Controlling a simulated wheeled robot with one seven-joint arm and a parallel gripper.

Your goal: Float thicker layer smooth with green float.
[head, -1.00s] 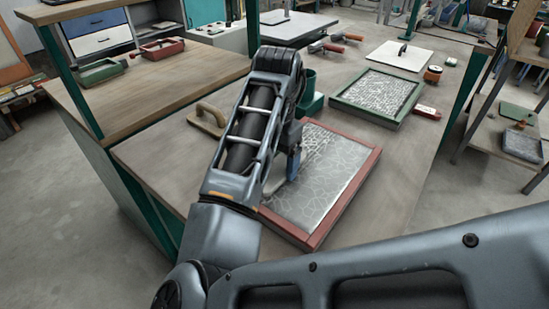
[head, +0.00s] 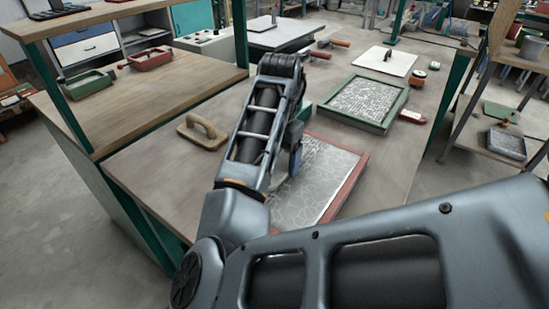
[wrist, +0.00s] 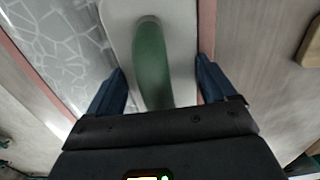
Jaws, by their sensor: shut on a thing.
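My gripper (wrist: 160,90) is shut on the green handle (wrist: 151,62) of a float, with a blue finger on each side. The float's pale flat plate (wrist: 180,35) lies below the handle, along one side of the red-framed tray (wrist: 35,75). A grey layer with pale, crack-like lines (wrist: 75,40) shows left of the plate. In the head view, my gripper (head: 294,160) is over the left part of the red-framed tray (head: 352,182). I cannot tell whether the plate touches the layer.
A wooden-handled float (head: 202,132) lies left of my arm. A green-framed tray (head: 386,124) with a patterned pale layer sits behind the red one. A white board with a black knob (head: 386,62) lies farther back. Bare bench lies around the red tray.

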